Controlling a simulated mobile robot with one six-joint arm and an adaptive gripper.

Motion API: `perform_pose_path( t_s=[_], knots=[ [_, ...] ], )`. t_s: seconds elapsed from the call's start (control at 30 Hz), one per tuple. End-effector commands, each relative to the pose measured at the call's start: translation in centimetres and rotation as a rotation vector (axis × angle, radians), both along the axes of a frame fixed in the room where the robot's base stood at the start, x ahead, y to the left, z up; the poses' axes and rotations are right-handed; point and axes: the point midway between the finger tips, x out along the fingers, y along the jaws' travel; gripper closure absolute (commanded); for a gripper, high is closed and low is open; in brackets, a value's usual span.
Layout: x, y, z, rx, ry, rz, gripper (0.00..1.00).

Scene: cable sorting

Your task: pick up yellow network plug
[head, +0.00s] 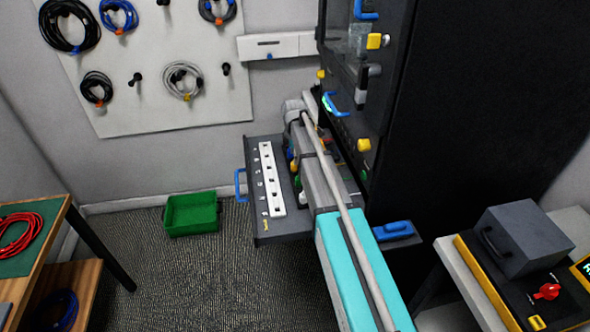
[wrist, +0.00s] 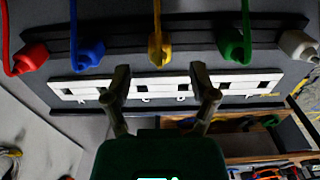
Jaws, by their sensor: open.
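The yellow network plug (wrist: 159,50) is in the upper middle of the wrist view, its yellow cable running up out of the picture. It sits on a dark panel, in a row between a blue plug (wrist: 90,53) and a green plug (wrist: 233,46). My gripper (wrist: 161,82) is open and empty. Its two fingertips lie left and right of the yellow plug's line, below it in the picture and apart from it. In the head view my arm hides the gripper and most of the plugs.
A red plug (wrist: 33,57) and a white plug (wrist: 298,44) end the row. A white socket strip (head: 271,178) lies on the pulled-out shelf (head: 262,228) beside the black rack (head: 470,110). A green bin (head: 192,214) stands on the floor.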

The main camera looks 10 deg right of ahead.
Motion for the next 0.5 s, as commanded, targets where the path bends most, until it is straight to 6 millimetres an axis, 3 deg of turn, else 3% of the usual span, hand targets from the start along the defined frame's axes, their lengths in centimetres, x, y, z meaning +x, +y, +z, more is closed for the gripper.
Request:
perform_pose_path(
  t_s=[0.5],
  knots=[
    [0.0, 0.0, -4.0, 0.000, 0.000, -0.001, 0.26]
  ],
)
